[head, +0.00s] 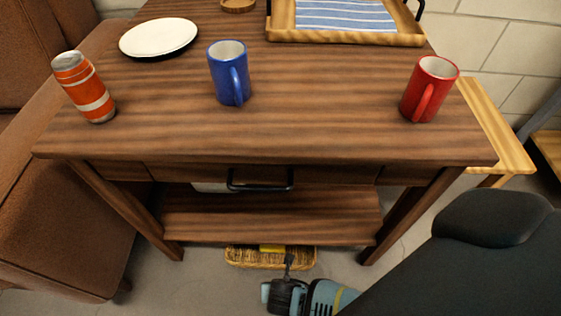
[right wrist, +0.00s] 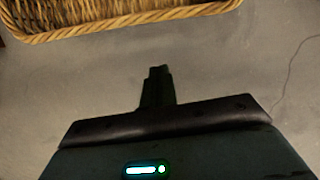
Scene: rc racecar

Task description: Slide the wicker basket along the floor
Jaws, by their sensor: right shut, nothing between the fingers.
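The wicker basket (head: 242,258) is on the floor below the wooden table, its near part showing past the lower shelf and the rest hidden by it. Its woven rim (right wrist: 135,20) crosses the top of the right wrist view. My right gripper (head: 289,258) reaches down in front of the basket, with its fingers overlapping the near side in the head view. In the right wrist view the fingers (right wrist: 158,72) are together and empty, with bare floor showing between their tips and the rim. My left gripper is not in view.
A yellow thing (head: 272,248) shows in the basket. The wooden table (head: 320,135) has a lower shelf (head: 270,215) and legs on both sides. A blue mug (head: 228,75), red mug (head: 428,90), orange can (head: 85,88) and plate (head: 158,37) stand on top. A brown sofa (head: 60,230) is left.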

